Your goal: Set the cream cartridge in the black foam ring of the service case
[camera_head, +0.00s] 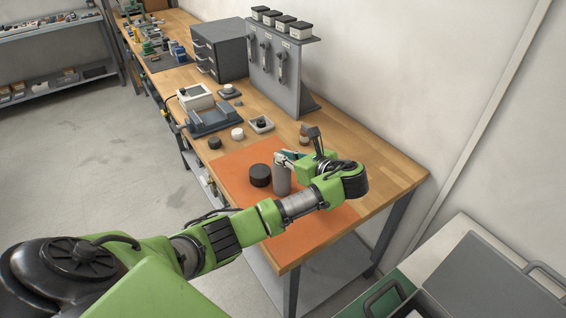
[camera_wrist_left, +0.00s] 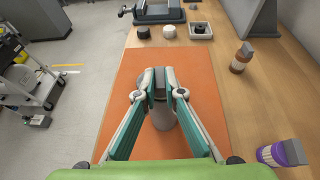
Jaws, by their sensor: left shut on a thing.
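My left gripper (camera_head: 284,158) is at the top of an upright grey cylinder (camera_head: 281,182) on the orange mat. In the left wrist view the gripper (camera_wrist_left: 160,82) is shut at the cylinder's (camera_wrist_left: 163,119) upper end. What lies between the fingers is mostly hidden; I cannot tell whether it is the cream cartridge. A thick black disc (camera_head: 260,175) sits left of the cylinder. The open grey service case (camera_head: 425,303) is at the lower right, partly cut off; no black foam ring can be made out. My right gripper is not in view.
The orange mat (camera_head: 313,237) has free room at its front. Beyond it stand a small white round piece (camera_head: 237,133), a small black one (camera_head: 214,143) and a square tray (camera_head: 261,125).

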